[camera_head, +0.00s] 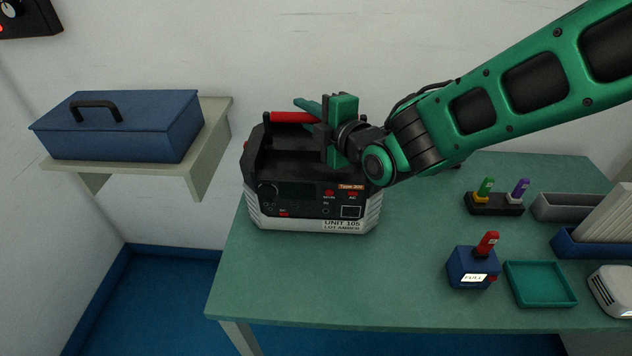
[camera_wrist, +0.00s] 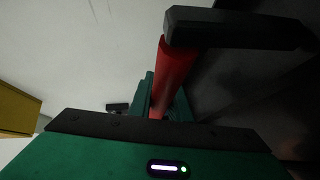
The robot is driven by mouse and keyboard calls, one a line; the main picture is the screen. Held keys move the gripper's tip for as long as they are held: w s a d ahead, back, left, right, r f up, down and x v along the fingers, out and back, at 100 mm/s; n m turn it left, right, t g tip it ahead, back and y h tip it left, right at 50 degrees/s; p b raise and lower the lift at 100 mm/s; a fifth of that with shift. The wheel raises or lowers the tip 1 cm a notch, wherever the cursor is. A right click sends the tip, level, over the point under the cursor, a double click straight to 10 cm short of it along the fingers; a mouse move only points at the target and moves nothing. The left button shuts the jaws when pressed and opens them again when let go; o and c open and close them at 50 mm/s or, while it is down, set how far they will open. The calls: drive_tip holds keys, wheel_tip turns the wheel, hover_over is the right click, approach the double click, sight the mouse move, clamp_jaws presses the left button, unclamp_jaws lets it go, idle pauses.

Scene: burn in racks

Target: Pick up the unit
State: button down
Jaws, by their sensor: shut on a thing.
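The unit (camera_head: 305,207) is a black and light-grey box labelled "UNIT 105", standing at the left end of the green table. Its red handle (camera_head: 291,117) runs along the top. My gripper (camera_head: 327,128) is at the handle from above, shut on it, and hides the handle's right part. In the wrist view the red handle (camera_wrist: 172,72) passes between the fingers. The unit looks level; I cannot tell whether its underside touches the table.
A blue toolbox (camera_head: 128,128) sits on a wall shelf (camera_head: 212,135) at left. On the green table (camera_head: 400,285), to the right, are a blue block with a red plug (camera_head: 472,266), a teal tray (camera_head: 540,284), a plug holder (camera_head: 495,204) and bins. The table's front middle is clear.

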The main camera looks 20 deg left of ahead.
drive_tip(key=shift+f, duration=0.2)
idle(0.6)
drive_tip(key=shift+r, duration=0.3)
drive_tip(key=shift+w+r, duration=0.1)
drive_tip(key=shift+r, duration=0.5)
wheel_tip(320, 180, up, 9)
